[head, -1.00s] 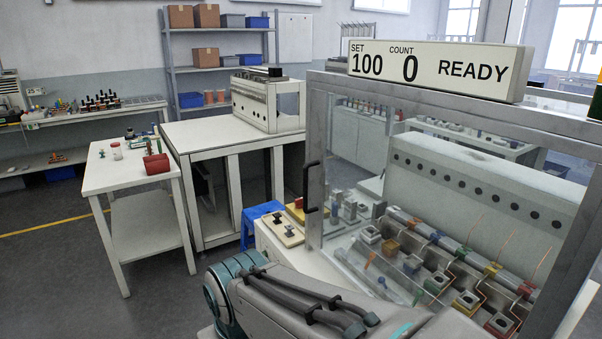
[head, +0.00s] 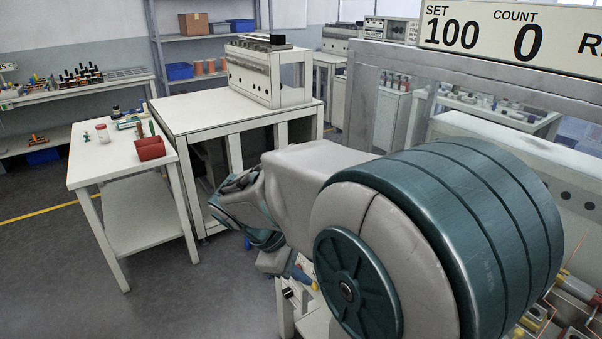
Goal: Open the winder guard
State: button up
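The winder guard (head: 470,72) is a grey metal frame with a clear pane on the right. Its top rail and upper left post show. My arm crosses in front and hides its lower left part and its handle. The guard appears shut in the part that shows. My gripper (head: 304,277) is mostly hidden; a small grey and blue end with a yellow tip shows below my wrist, left of the guard post. I cannot tell whether its fingers are open or touch the handle.
The counter sign (head: 500,30) above the guard reads SET 100, COUNT 0. A white side table (head: 85,168) with a red bin (head: 150,148) stands at the left. A white bench (head: 190,112) carries a machine (head: 262,75). The floor at the lower left is clear.

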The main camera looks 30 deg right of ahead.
jog(key=w+d+r+n+h, duration=0.3)
jog(key=w+n+h, duration=0.25)
jog(key=w, duration=0.25)
jog(key=w+d+r+n+h, duration=0.2)
jog(key=w+d+n+h, duration=0.2)
jog(key=w+h, duration=0.3)
jog(key=shift+y, duration=0.55)
jog(key=d, duration=0.4)
jog(key=d+p, duration=0.1)
jog(key=d, duration=0.3)
jog(key=s+d, duration=0.1)
jog(key=d, duration=0.3)
jog(key=shift+s+d+r, duration=0.1)
jog(key=shift+d, duration=0.25)
grip_shut()
